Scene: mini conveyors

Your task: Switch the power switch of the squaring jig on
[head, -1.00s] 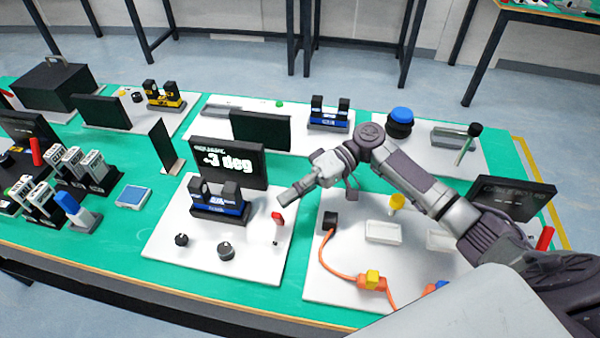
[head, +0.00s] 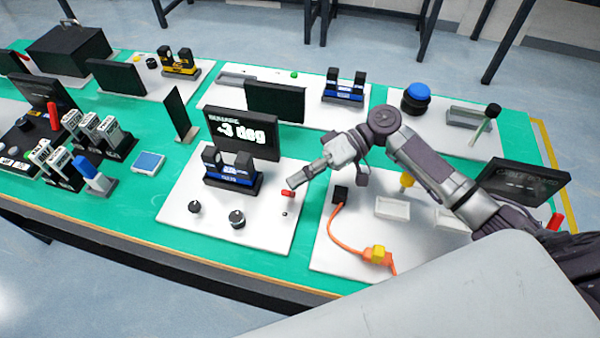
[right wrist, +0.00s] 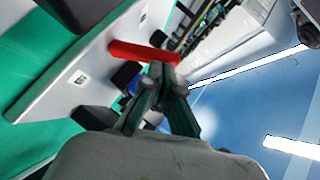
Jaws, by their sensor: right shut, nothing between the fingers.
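The squaring jig is a white board (head: 180,222) with a lit screen (head: 238,134) reading "-3 deg", a blue-and-black block (head: 232,178) and two black knobs. Its red switch lever (head: 287,194) is at the board's right side and looks tilted over. My right gripper (head: 294,187) is shut and empty, its tips right at the lever, seemingly touching it. In the right wrist view, the red lever (right wrist: 135,51) lies across just beyond the closed fingertips (right wrist: 156,72). Whether the lever is fully over cannot be told. My left gripper is not in view.
Right of the jig is another white board (head: 330,262) with an orange cable (head: 345,235), a yellow connector (head: 376,255) and white trays under my right arm. Several clamp-like devices (head: 95,135) stand at the left. Green table shows between boards.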

